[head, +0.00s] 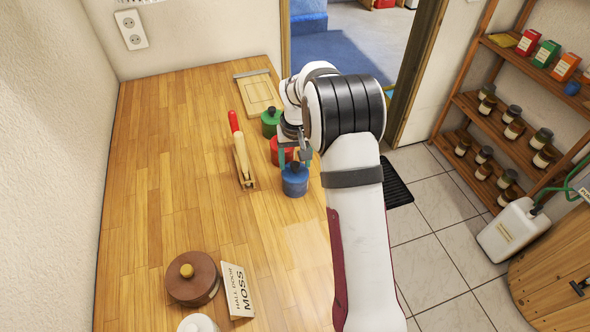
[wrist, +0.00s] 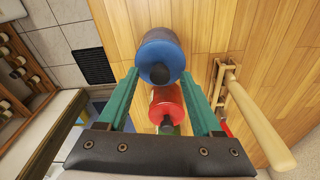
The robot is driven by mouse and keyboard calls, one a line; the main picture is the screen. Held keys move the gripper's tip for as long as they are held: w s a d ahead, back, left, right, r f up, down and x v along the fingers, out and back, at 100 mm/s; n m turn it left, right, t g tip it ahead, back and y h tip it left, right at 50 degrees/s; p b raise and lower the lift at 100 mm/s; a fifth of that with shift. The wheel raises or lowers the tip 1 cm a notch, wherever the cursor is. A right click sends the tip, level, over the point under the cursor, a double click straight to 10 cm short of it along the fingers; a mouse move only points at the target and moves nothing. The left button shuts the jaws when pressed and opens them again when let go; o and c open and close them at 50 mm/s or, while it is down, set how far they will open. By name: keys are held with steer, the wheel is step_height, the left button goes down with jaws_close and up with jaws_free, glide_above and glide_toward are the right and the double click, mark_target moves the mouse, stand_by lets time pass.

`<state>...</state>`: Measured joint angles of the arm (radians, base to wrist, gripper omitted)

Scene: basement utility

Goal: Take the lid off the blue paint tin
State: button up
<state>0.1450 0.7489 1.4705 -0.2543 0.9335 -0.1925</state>
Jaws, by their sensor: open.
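The blue paint tin (head: 295,182) stands upright on the wooden bench near its right edge. Its lid has a dark knob (wrist: 159,73), and the lid looks seated on the tin. In the wrist view the blue tin (wrist: 162,48) is beyond the fingertips. My gripper (head: 295,166) is open and empty just above this tin, partly hiding its top. In the wrist view the teal fingers of my gripper (wrist: 160,76) lie one on each side of the knob, apart from it. I cannot tell how far above the lid they are.
A red tin (wrist: 167,102) and a green tin (head: 270,121) stand in line behind the blue one. A wooden tool with a red handle (head: 241,155) lies to the left. A brown lidded pot (head: 193,287) and a card (head: 238,291) are at the front. The bench (head: 175,190) between is clear.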

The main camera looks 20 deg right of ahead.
steer(key=shift+f, duration=0.35)
jaws_close()
steer(key=shift+r, duration=0.15)
